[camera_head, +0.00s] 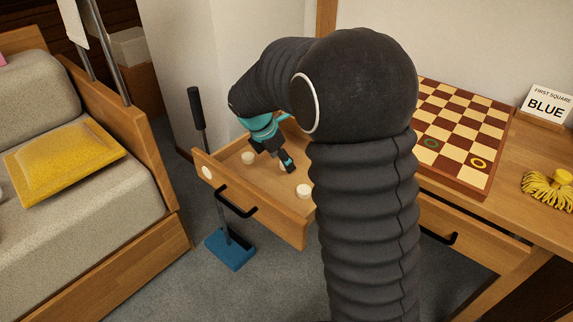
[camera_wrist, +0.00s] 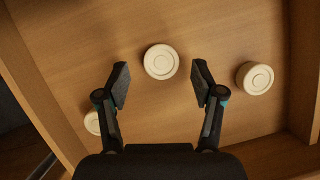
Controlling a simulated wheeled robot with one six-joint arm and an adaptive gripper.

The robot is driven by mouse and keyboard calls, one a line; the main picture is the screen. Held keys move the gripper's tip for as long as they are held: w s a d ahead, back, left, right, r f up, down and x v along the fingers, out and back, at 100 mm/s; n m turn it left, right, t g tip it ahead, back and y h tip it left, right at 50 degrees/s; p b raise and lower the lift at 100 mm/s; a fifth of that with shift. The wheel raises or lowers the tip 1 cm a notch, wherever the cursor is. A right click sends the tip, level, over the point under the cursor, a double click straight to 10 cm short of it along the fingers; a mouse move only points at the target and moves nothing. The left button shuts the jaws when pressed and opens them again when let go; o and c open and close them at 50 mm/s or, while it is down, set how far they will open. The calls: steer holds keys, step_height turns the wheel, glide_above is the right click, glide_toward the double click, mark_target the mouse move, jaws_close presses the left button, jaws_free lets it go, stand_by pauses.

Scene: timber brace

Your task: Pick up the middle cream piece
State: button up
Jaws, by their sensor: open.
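Three round cream pieces lie spread out in an open wooden drawer (camera_head: 268,220). In the wrist view the middle cream piece (camera_wrist: 161,61) lies ahead of and between the two fingertips of my gripper (camera_wrist: 160,84), with wood showing on both sides of it. My gripper is open and empty, and it also shows low over the drawer in the head view (camera_head: 284,161), where it mostly hides the middle piece. Another cream piece (camera_wrist: 255,78) lies right of the fingers. A third (camera_wrist: 93,122) is partly covered by the left finger.
The drawer walls (camera_wrist: 35,85) rise around the pieces. A checkerboard (camera_head: 465,120) with two ringed squares lies on the desk at right, near a sign reading "FIRST SQUARE BLUE" (camera_head: 548,104) and a yellow tassel (camera_head: 548,190).

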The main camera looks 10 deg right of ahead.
steer(key=shift+d+f, duration=0.15)
steer(key=shift+f, duration=0.25)
steer(key=c, duration=0.9)
steer(key=shift+c, duration=0.2)
